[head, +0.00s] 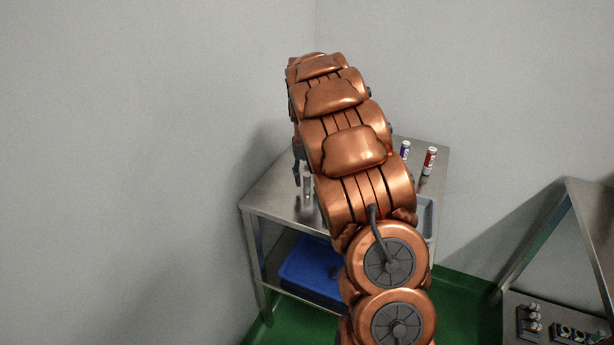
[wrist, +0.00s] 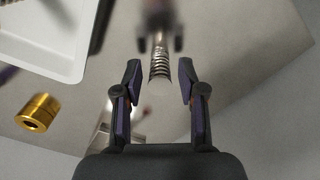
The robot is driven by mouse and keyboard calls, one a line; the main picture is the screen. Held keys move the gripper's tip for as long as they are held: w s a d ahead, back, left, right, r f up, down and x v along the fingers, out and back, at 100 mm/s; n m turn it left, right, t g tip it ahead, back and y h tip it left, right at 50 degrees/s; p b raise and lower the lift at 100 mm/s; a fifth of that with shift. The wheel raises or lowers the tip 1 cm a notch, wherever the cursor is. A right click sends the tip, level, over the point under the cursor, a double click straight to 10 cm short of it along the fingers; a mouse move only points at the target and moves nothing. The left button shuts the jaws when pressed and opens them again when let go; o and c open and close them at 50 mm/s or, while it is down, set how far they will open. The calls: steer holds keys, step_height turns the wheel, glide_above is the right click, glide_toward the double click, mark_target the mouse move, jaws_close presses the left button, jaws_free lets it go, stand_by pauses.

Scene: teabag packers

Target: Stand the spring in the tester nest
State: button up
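The spring (wrist: 160,68), a silver coil, shows in the wrist view between and just beyond the fingertips of my gripper (wrist: 160,72). My gripper is open, with a gap on each side of the coil. A blurred, darker shape lies past the spring, perhaps a reflection in the steel. In the head view my arm hides most of the gripper; a dark finger (head: 297,172) shows at its left edge. A small silver upright piece (head: 307,184) beside it may be the spring. I cannot pick out the tester nest for certain.
The steel table (head: 268,200) also holds a blue can-like cylinder (head: 405,149), a red one (head: 430,160) and a pale tray (wrist: 45,60). A brass ring (wrist: 38,112) lies left of my gripper. A blue bin (head: 310,265) sits below. Another bench (head: 590,210) stands right.

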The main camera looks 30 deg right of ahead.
mark_target(307, 175)
steer(key=shift+r, duration=0.1)
step_height(307, 175, up, 12)
steer(key=shift+r+b, duration=0.1)
steer(key=shift+b, duration=0.4)
stand_by(0.4)
steer(key=s+a+n+g, duration=0.1)
steer(key=s+a+n, duration=0.1)
steer(key=s+a, duration=1.45)
steer(key=s+a+f+n, duration=0.1)
steer(key=s+a+f, duration=0.1)
steer(key=s, duration=0.5)
steer(key=s+a+f, duration=0.3)
steer(key=s, duration=0.4)
steer(key=s+a+f+n+g, duration=0.1)
steer(key=s+a+f, duration=0.1)
steer(key=s, duration=0.5)
steer(key=shift+s+a+f+n, duration=0.15)
steer(key=shift+s+a+n, duration=0.15)
steer(key=shift+s, duration=0.1)
